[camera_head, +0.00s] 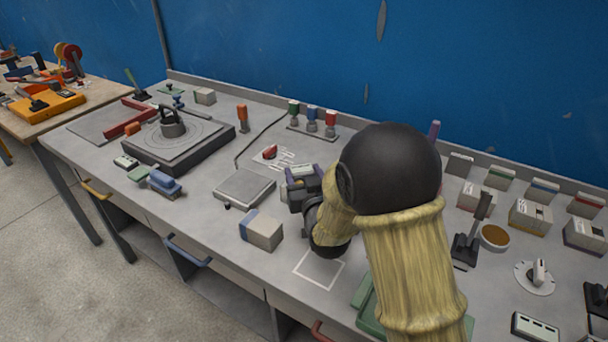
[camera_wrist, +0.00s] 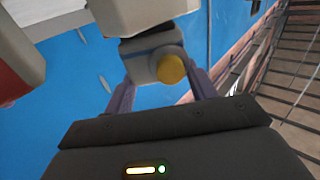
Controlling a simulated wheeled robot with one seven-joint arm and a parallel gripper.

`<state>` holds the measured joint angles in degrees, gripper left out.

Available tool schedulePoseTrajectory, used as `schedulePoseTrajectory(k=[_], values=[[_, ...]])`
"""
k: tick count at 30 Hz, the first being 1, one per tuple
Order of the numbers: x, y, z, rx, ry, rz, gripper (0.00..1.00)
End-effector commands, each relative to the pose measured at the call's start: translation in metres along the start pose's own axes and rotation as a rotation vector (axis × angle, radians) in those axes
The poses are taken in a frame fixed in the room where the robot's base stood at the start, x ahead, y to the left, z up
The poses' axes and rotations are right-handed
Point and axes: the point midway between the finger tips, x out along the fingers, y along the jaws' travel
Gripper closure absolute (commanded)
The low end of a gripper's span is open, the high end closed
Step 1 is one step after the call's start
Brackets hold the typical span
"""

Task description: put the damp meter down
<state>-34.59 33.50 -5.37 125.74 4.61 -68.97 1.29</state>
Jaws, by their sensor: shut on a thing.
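My gripper (camera_head: 303,183) is over the middle of the grey bench, with its dark wrist bent down from the arm. In the wrist view my gripper's purple fingers (camera_wrist: 163,88) are shut on the damp meter (camera_wrist: 150,66), a pale grey body with a dark band and a yellow round end. In the head view only a small part of the damp meter (camera_head: 301,171) shows, partly hidden by the gripper. I cannot tell whether it touches anything below. A white square outline (camera_head: 320,268) is marked on the bench, in front of the gripper.
A grey flat plate (camera_head: 244,186) and a beige block with a blue band (camera_head: 262,230) lie left of the gripper. A green tray (camera_head: 367,302) is partly hidden by my arm. Several boxes and a cup (camera_head: 494,237) fill the right.

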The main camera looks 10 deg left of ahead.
Motion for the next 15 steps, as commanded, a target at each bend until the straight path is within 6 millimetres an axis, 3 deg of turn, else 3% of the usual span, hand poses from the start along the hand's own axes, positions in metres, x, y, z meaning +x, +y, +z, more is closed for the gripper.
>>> schedulePoseTrajectory(k=[1,2,4,15], values=[[0.0002,0.0002,0.0014,0.000,0.003,0.000,0.78],[0.0000,0.0002,0.0012,0.000,0.000,0.000,0.38],[0.0000,0.0002,0.0010,0.000,0.000,0.000,0.24],[0.0001,0.0001,-0.0011,0.000,0.000,0.000,0.22]])
